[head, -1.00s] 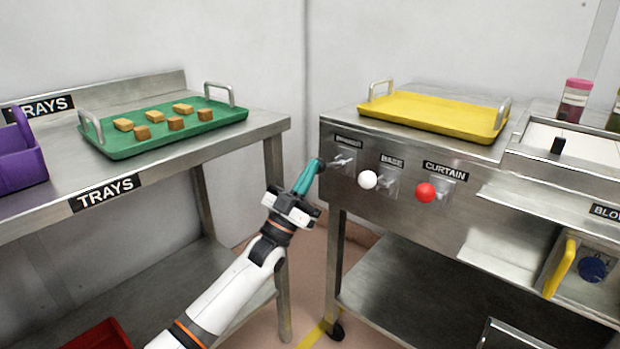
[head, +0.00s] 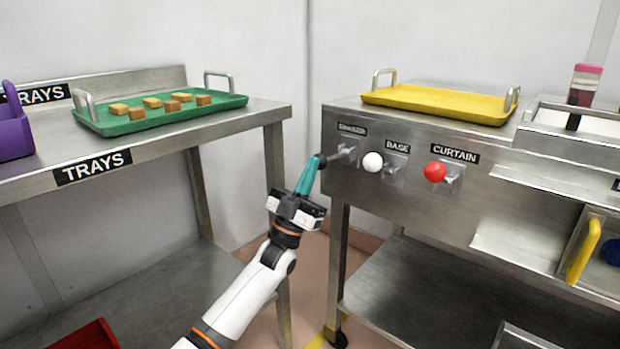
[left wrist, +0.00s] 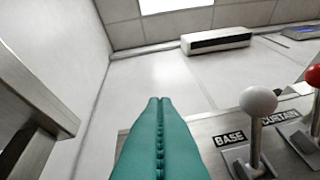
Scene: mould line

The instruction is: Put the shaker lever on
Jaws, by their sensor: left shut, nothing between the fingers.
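My right gripper is not in view.
The white BASE knob (head: 373,162) and red CURTAIN knob (head: 434,172) stand close to the right. A yellow tray (head: 440,103) lies above the panel. A green tray (head: 160,118) with several brown blocks is on the left table. A gap separates the two tables.

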